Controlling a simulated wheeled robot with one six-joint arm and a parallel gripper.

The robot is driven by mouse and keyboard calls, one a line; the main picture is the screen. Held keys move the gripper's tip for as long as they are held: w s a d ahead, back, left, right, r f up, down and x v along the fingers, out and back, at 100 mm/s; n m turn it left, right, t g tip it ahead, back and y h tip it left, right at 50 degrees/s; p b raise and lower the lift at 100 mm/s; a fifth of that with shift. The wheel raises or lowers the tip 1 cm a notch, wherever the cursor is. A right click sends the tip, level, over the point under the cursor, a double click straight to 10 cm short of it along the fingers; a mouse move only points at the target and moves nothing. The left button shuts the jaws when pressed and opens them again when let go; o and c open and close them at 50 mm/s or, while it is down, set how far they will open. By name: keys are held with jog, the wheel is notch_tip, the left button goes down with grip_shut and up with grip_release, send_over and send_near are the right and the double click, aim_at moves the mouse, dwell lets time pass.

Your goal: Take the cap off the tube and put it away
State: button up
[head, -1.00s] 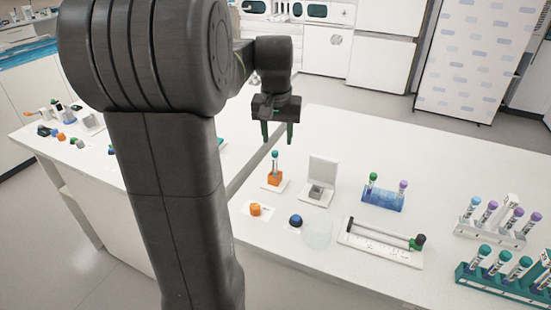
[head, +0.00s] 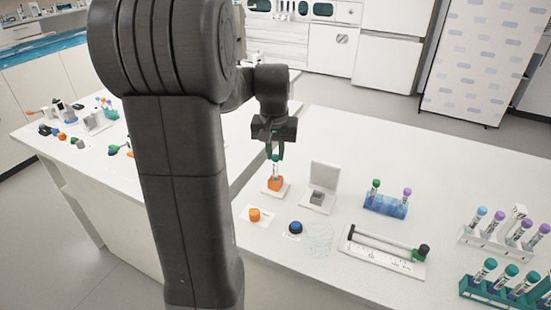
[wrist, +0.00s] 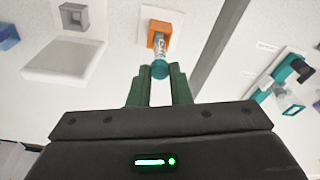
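The tube (head: 276,170) stands upright in an orange holder (head: 275,184) on a small white base. Its teal cap (wrist: 160,70) is at the top, and the clear tube with a label shows beyond it in the wrist view. My gripper (head: 275,154) is above the holder, pointing down at the tube's top. In the wrist view my gripper (wrist: 160,77) has its two green fingers on either side of the cap, with narrow gaps between fingers and cap. It looks open. In the head view the fingers partly hide the cap.
A white stand with a grey block (head: 319,198) is right of the tube. An orange cap-like piece (head: 254,214), a blue one (head: 295,228) and a clear dish (head: 319,238) lie in front. A blue tube rack (head: 386,205) and a slide device (head: 385,252) stand further right.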

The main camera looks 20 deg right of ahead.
aim_at(276, 157)
grip_shut()
jog(key=shift+r, duration=0.35)
notch_tip(276, 157, up, 12)
jog(key=p, duration=0.3)
jog(key=shift+r, duration=0.2)
